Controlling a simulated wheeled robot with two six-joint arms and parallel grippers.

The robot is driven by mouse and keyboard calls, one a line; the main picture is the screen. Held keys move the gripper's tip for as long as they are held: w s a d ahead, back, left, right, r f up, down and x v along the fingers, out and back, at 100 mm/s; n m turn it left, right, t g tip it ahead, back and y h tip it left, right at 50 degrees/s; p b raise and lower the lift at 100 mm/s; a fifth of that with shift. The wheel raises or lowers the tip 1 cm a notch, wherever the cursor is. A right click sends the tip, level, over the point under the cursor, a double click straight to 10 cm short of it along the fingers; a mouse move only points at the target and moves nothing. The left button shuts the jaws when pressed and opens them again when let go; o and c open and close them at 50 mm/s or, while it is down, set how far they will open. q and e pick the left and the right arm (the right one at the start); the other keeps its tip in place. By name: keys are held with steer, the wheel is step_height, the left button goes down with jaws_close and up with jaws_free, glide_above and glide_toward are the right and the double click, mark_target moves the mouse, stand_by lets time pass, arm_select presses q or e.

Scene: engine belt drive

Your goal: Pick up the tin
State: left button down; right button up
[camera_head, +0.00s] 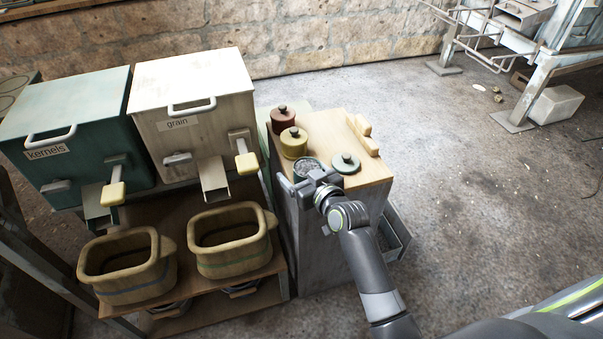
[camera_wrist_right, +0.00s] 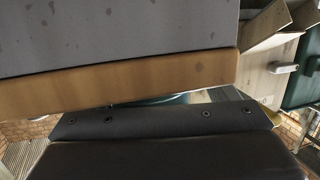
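Three lidded-type tins stand on the wooden top of a grey cabinet (camera_head: 345,133) in the head view: a dark red tin (camera_head: 283,120), a yellow-green tin (camera_head: 294,143) and an open tin (camera_head: 307,164) with greyish contents. A dark green lid (camera_head: 346,162) with a knob lies to the right of the open tin. My right gripper (camera_head: 311,182) is at the cabinet's front edge, just in front of the open tin and partly covering it. Its fingers are too small to read there. My left gripper is not in view.
Left of the cabinet stand a green kernels bin (camera_head: 70,130) and a white grain bin (camera_head: 192,110). Two brown tubs (camera_head: 128,265) (camera_head: 232,240) sit on a shelf below them. A pale wooden piece (camera_head: 364,136) lies at the top's right edge. Floor to the right is open.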

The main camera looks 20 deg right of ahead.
steer(key=c, duration=1)
steer(key=shift+c, duration=0.2)
